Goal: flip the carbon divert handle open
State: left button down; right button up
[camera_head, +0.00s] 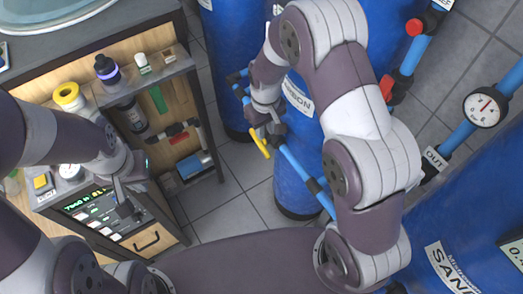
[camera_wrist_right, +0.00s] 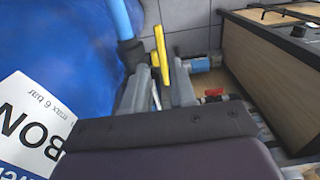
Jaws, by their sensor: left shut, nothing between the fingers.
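The yellow carbon divert handle (camera_head: 260,144) shows beside the blue pipe, in front of the blue tank labelled "...BON" (camera_head: 297,150). My right gripper (camera_head: 268,128) is at the handle. In the wrist view my right gripper (camera_wrist_right: 163,88) has its fingers apart, one on each side of the handle's lower part. Contact cannot be told. My left gripper (camera_head: 125,208) is shut and empty, in front of the control panel.
Blue pipe (camera_head: 299,172) runs diagonally beside the handle. A wooden cabinet (camera_head: 205,100) with bottles and a control panel (camera_head: 95,212) stands at left. A gauge (camera_head: 485,108), red fittings and another blue tank (camera_head: 460,235) are at right. Tiled floor (camera_head: 235,205) lies between.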

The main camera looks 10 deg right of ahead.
aim_at(265, 150)
notch_tip(265, 150, down, 10)
jog(key=shift+f+p, duration=0.1)
jog(key=shift+p, duration=0.3)
jog(key=shift+w+f, duration=0.1)
jog(key=shift+f, duration=0.1)
